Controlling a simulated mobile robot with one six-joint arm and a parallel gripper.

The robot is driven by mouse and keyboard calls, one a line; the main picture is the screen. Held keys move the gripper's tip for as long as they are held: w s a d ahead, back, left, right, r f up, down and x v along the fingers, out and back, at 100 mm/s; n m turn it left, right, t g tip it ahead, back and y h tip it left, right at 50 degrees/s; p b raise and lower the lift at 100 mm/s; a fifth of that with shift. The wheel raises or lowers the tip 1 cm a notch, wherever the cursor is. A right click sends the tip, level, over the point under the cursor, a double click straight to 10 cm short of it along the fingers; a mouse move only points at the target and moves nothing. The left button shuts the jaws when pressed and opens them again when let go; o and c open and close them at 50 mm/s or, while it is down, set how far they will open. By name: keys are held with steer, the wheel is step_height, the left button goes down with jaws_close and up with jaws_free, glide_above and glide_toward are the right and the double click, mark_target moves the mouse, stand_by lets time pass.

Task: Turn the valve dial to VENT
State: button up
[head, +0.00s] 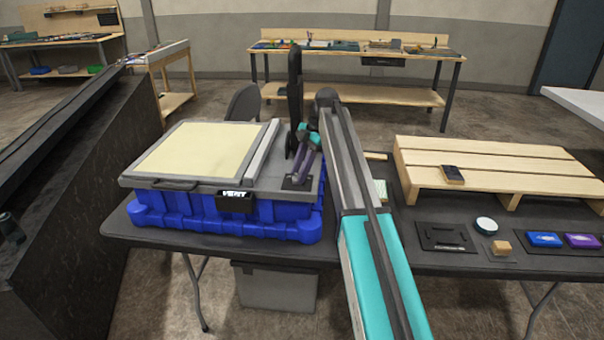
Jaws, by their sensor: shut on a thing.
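The console (172,184) is a grey lid with a cream panel on a blue case, on the dark table at centre left. A small black display (234,202) on its front edge reads VENT in white. My gripper (298,178) points down at the console's right end, with purple fingers over a small dark plate (290,187). The fingers are shut on what appears to be the valve dial there. The dial itself is hidden by the fingers, so its pointer and markings cannot be read.
Right of my arm, a wooden pallet (500,160) carries a small black block (452,174). In front lie a black tray (445,238), a round white-topped item (486,226), a wooden cube (501,248), and blue (544,239) and purple (581,241) blocks. A dark slanted structure (85,160) stands left.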

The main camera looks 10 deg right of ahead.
steer(key=shift+a+f+n+g, duration=0.15)
steer(key=shift+n+g, duration=0.35)
steer(key=shift+n, duration=0.6)
steer(key=shift+s, duration=0.1)
steer(key=o, duration=1)
steer(key=shift+a, duration=0.1)
steer(key=shift+o, duration=0.2)
steer(key=shift+r, duration=0.2)
